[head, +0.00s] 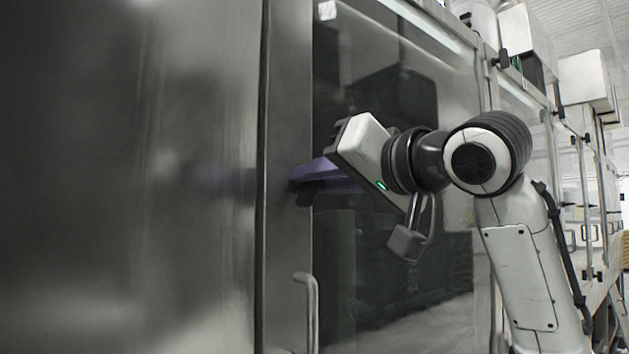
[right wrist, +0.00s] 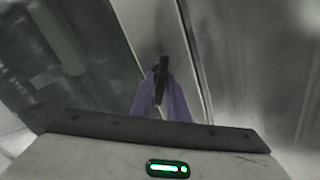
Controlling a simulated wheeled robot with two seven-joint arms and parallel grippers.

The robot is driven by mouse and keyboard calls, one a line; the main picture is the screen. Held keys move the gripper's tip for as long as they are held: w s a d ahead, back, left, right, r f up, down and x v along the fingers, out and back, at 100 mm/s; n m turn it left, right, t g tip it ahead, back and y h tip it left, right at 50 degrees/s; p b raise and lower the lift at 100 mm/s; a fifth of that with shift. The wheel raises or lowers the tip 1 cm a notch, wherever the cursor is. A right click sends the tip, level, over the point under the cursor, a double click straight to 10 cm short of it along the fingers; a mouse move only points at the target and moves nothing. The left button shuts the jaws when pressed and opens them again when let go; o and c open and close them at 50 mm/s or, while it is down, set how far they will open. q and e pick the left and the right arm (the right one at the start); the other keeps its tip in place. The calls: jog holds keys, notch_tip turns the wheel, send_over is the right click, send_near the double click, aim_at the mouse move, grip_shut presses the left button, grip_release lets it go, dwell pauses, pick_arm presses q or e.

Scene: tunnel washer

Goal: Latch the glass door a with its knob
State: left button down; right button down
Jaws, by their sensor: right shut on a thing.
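The glass door a (head: 345,80) is a tall, see-through panel right of the steel wall, with a metal frame along its left edge. Its knob (head: 304,197) is a small black piece on that frame. In the right wrist view the knob (right wrist: 161,82) is a narrow dark bar between the fingers. My right gripper (head: 300,179) has purple fingers and reaches in from the right. It is shut on the knob, with a finger on either side in the right wrist view (right wrist: 161,98). The fingers partly hide the knob. My left gripper is not in view.
A vertical metal handle (head: 312,300) stands out below the knob. A flat steel panel (head: 130,180) fills the left. More machine doors and frames (head: 585,160) run back to the right, with white boxes (head: 585,78) above.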

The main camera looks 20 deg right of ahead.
jog(key=m, duration=0.6)
jog(key=shift+f+b, duration=0.2)
jog(key=shift+b, duration=0.2)
jog(key=m, duration=0.6)
jog(key=shift+d+f, duration=0.15)
jog(key=c, duration=1.8)
grip_release()
jog(key=shift+c, duration=0.2)
jog(key=b+v, duration=0.3)
jog(key=v, duration=0.7)
jog(key=shift+d, duration=0.1)
